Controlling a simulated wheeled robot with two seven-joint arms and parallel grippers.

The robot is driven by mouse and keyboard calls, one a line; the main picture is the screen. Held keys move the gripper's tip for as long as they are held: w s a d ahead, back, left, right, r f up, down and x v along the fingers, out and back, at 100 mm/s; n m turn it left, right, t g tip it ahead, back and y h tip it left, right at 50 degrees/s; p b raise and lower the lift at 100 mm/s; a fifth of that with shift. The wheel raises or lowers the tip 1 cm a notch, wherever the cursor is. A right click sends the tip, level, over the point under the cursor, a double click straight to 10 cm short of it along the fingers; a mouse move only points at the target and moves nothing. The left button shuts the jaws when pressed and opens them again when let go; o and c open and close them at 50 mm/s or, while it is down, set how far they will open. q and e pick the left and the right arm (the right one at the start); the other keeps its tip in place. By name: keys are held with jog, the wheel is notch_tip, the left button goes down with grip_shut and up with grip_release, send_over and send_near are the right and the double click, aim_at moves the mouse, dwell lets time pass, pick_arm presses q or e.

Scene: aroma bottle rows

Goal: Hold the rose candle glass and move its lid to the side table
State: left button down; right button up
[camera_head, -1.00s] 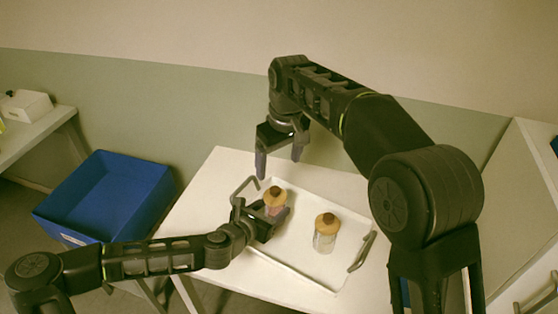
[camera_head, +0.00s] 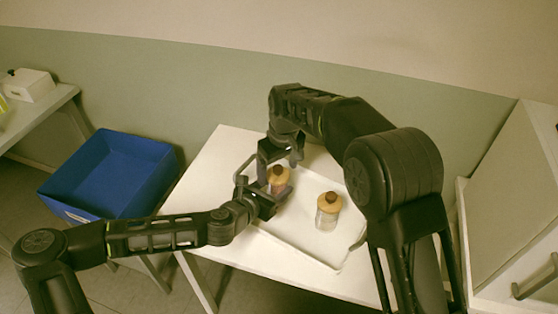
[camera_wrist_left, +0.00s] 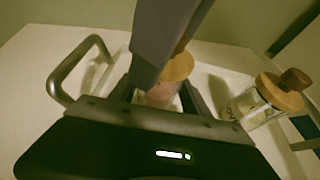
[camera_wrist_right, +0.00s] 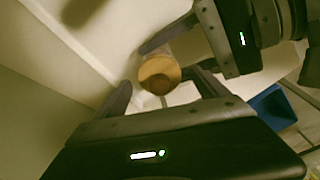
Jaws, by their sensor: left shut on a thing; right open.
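The rose candle glass is a pinkish jar (camera_wrist_left: 160,93) with a round wooden lid (camera_head: 279,180) and dark knob, upright on a white tray (camera_head: 300,250). My left gripper (camera_head: 272,198) is shut around this glass from the left, below the lid. My right gripper (camera_head: 280,158) points down just above the lid, open. In the right wrist view the lid (camera_wrist_right: 160,74) sits between my right fingers, seen from above; I cannot tell whether they touch it. The lid is on the glass, partly hidden by a finger in the left wrist view (camera_wrist_left: 179,67).
A second, clear jar (camera_head: 328,213) with a wooden lid stands to the right on the tray. A blue bin (camera_head: 110,178) is left of the white table (camera_head: 225,150). Another table (camera_head: 40,118) with a white box (camera_head: 28,84) is at far left. White furniture (camera_head: 510,200) stands at right.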

aim_at(276, 165)
jog(key=shift+c, duration=0.4)
jog(key=c, duration=1.6)
jog(key=shift+o, duration=0.2)
jog(key=shift+r, duration=0.15)
jog(key=shift+r, duration=0.95)
jog(key=shift+r, duration=0.15)
jog(key=shift+r, duration=1.9)
pick_arm(q)
jog(key=shift+c, duration=2.1)
grip_release()
